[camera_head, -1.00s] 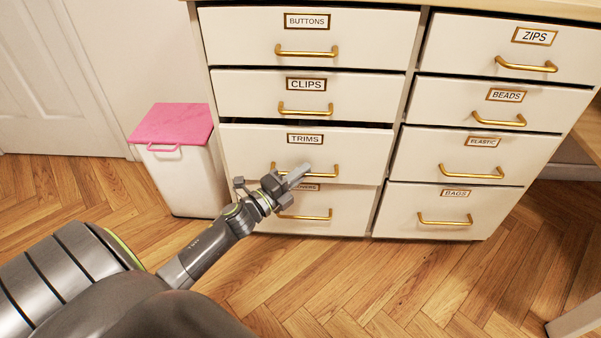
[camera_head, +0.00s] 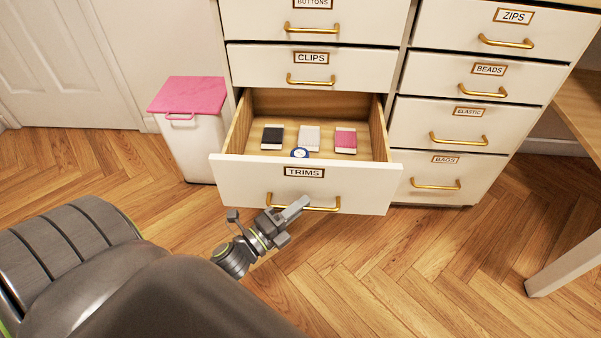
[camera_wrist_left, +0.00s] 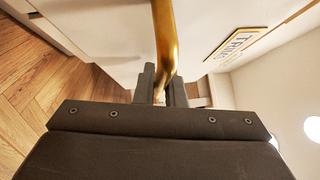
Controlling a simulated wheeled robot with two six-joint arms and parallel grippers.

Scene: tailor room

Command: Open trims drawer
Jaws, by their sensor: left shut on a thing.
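The trims drawer (camera_head: 232,176) is pulled well out of the cabinet, with its wooden inside in view. The left wrist view shows the handle (camera_wrist_left: 165,40) running between the two fingers (camera_wrist_left: 160,85). My right gripper is not in view.
The clips drawer (camera_head: 257,67) above and the bags drawer (camera_head: 415,168) at the right are shut. A white bin with a pink lid (camera_head: 190,95) stands left of the cabinet. The wood floor (camera_head: 430,270) in front is clear. A table leg (camera_head: 570,265) stands at the right.

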